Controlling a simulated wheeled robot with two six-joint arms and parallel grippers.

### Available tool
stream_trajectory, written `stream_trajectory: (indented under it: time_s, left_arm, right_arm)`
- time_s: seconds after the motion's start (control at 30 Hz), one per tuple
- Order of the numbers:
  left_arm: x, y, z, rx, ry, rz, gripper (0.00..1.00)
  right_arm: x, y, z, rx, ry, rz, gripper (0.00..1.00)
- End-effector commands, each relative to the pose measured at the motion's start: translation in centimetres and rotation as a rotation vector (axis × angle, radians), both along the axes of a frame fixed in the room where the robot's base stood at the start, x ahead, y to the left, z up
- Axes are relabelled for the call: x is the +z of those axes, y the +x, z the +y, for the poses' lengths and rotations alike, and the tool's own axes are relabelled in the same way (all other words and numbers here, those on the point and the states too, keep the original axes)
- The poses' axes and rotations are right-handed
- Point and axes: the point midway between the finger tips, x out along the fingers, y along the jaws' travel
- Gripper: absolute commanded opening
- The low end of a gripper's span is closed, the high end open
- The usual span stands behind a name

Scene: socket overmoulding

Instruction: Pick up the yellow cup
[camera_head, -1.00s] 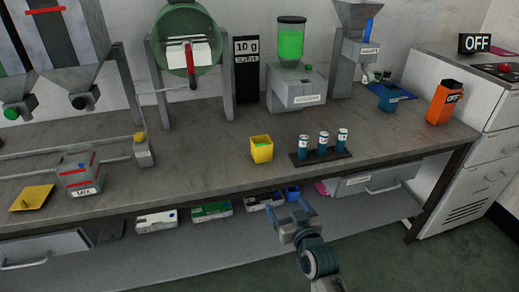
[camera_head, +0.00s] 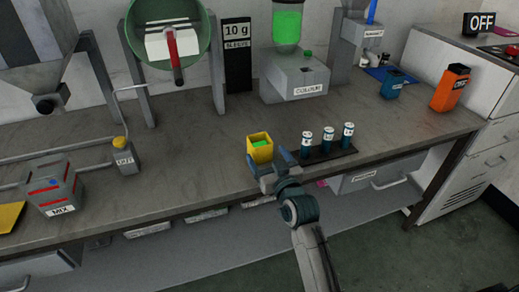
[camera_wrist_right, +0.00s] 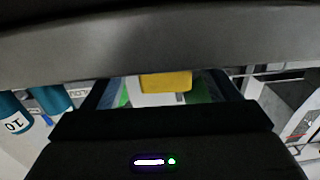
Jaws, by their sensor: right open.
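The yellow cup (camera_head: 260,149) stands upright on the grey workbench, with green material visible inside. My right gripper (camera_head: 267,163) is open at the cup's near side, its fingers pointing toward the cup; one finger overlaps the cup's right edge in the head view. In the right wrist view the cup (camera_wrist_right: 166,82) shows as a yellow patch between the dark fingers. I cannot tell whether the fingers touch it. My left gripper is not in view.
A dark rack (camera_head: 322,153) with three blue-and-white vials stands close to the right of the gripper. A colour dispenser (camera_head: 296,78) is behind. A grey MIX box (camera_head: 52,192) is at left, an orange container (camera_head: 450,88) at right.

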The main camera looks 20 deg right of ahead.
Motion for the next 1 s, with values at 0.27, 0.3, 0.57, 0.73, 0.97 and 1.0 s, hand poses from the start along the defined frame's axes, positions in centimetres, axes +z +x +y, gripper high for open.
stream_trajectory:
  time_s: [0.27, 0.3, 0.57, 0.73, 0.97, 1.0]
  left_arm:
    - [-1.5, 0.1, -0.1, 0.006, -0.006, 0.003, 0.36]
    - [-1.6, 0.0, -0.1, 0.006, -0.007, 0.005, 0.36]
    - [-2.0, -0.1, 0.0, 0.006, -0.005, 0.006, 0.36]
    - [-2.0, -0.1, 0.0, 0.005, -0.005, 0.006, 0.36]
    - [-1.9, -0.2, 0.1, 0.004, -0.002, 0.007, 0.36]
    - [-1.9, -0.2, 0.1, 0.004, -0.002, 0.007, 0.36]
  right_arm:
    - [0.1, 3.6, 0.8, 0.000, 0.000, 0.000, 0.82]
    - [0.1, 4.1, 0.8, 0.000, 0.000, 0.000, 0.82]
    - [-0.1, 5.2, 0.9, -0.001, 0.000, 0.001, 0.82]
    - [-0.1, 5.2, 0.9, -0.001, 0.000, 0.001, 0.68]
    - [-0.1, 5.2, 0.9, -0.001, 0.000, 0.000, 0.33]
    - [-0.1, 5.2, 0.9, -0.001, 0.000, 0.001, 0.33]
